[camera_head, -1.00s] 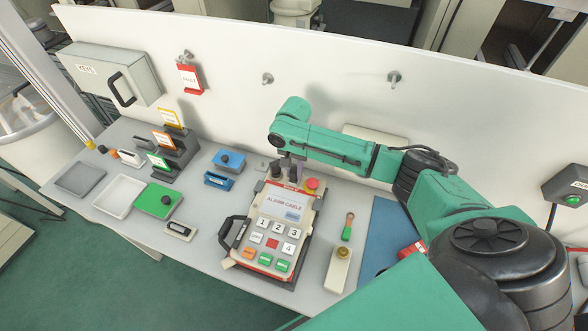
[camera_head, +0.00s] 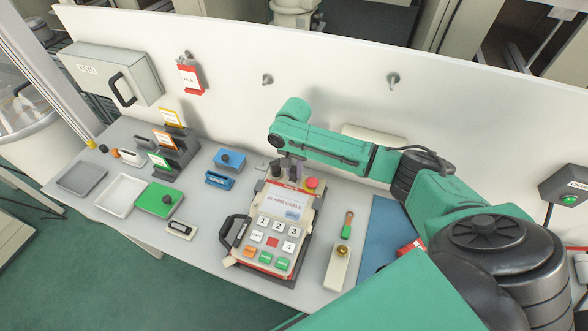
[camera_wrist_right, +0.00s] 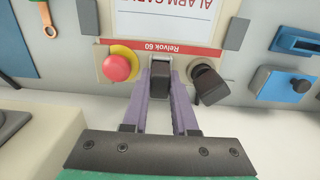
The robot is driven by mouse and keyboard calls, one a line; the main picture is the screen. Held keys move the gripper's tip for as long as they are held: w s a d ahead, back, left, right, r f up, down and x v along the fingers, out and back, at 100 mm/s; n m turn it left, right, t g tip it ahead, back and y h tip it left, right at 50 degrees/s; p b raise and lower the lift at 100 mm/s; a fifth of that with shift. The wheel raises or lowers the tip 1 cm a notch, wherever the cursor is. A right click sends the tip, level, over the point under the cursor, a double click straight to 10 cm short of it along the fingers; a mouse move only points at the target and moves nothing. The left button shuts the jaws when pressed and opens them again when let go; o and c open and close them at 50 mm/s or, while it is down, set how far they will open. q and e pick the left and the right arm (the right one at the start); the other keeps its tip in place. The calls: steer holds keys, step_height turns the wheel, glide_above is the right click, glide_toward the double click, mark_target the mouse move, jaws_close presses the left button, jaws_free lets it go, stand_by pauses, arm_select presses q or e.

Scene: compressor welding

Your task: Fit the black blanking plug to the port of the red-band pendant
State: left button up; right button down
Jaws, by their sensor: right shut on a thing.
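The red-band pendant (camera_head: 270,235) lies face up on the bench, with a keypad and a white label. Its red band, marked Relvok 60, shows in the right wrist view (camera_wrist_right: 160,48) just beyond the fingers. My right gripper (camera_head: 291,175) is at the pendant's far end. In the right wrist view its purple fingers (camera_wrist_right: 161,84) are shut on a black piece, apparently the black blanking plug (camera_wrist_right: 161,74), right at the pendant's end edge. The port is hidden, so I cannot tell how deep the plug sits. My left gripper is out of view.
A red mushroom button (camera_wrist_right: 117,68) and a black knob (camera_wrist_right: 208,84) flank the fingers closely. A blue box (camera_head: 219,180), a green box (camera_head: 160,199) and trays stand left. A green-handled tool (camera_head: 347,227) lies right. A white back panel (camera_head: 330,105) rises behind.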

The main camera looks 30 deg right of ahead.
steer(key=c, duration=0.6)
jaws_free()
step_height(320, 180, up, 14)
steer(key=b, duration=0.2)
steer(key=shift+r+b, duration=0.25)
steer(key=shift+b, duration=0.05)
